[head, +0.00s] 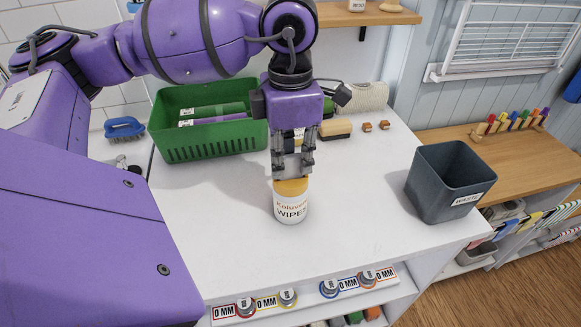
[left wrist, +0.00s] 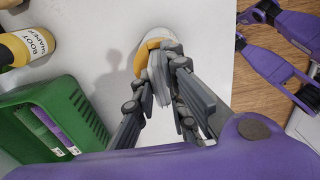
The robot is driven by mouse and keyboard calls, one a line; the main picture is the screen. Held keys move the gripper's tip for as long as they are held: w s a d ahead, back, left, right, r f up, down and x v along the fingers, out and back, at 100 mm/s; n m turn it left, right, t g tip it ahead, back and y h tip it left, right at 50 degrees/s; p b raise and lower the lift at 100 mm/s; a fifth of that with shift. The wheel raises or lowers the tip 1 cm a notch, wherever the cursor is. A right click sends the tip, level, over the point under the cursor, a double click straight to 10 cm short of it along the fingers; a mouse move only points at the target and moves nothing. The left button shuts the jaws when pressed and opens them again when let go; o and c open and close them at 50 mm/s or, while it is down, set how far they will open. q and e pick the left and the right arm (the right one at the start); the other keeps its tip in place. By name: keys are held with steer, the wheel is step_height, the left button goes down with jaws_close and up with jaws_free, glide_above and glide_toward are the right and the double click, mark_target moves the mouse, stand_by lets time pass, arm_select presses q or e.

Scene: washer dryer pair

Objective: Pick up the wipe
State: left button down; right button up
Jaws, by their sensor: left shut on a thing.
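The wipes canister (head: 291,206) is a white tub with an orange-yellow lid and a label reading WIPES. It stands upright on the white tabletop. In the left wrist view, the gripper's fingers (left wrist: 160,88) are close together over the yellow lid (left wrist: 146,52) and hide much of the canister. My right gripper does not show.
A green basket (head: 205,151) with rolls stands behind left on the white tabletop (head: 350,220). A dark waste bin (head: 440,190) stands at the right. A blue brush (head: 124,128) lies far left. The tabletop between canister and bin is clear.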

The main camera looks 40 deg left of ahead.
arm_select(q)
steer(key=shift+r, duration=0.6)
steer(key=s+d+r, duration=0.6)
steer(key=s+r, duration=0.5)
steer(key=s, duration=0.1)
steer(key=shift+s+r, duration=0.15)
steer(key=shift+r, duration=0.2)
steer(key=c, duration=2.5)
jaws_free()
steer(key=shift+s, duration=0.2)
jaws_close()
